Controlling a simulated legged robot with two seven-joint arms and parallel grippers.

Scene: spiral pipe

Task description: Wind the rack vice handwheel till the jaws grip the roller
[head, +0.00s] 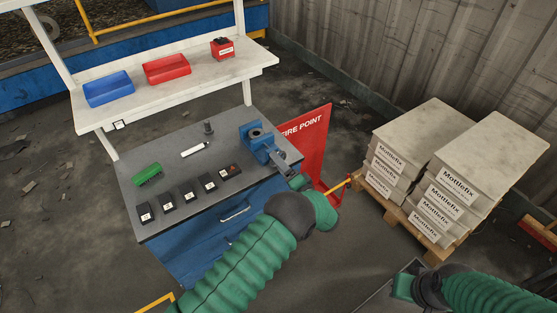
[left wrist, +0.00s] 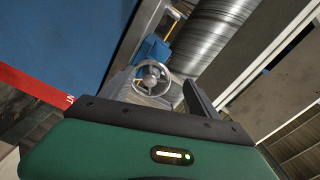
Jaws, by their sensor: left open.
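The blue vice (head: 262,142) is fixed at the right end of the grey bench top. A dark round piece shows in its top; I cannot tell whether it is the roller. The spoked metal handwheel (left wrist: 152,76) shows in the left wrist view, with blue vice body (left wrist: 152,49) behind it. My left gripper (head: 296,177) is at the bench's right edge, close to the vice's front end. It is open, with the wheel ahead between its dark fingers; contact is not clear. My right gripper (head: 402,286) is low at right, away from the bench; its fingers are unclear.
A white shelf (head: 195,79) stands behind. A red fire point board (head: 313,142) is beside the vice. Stacked Mottlefix bags (head: 440,160) stand on a pallet at right.

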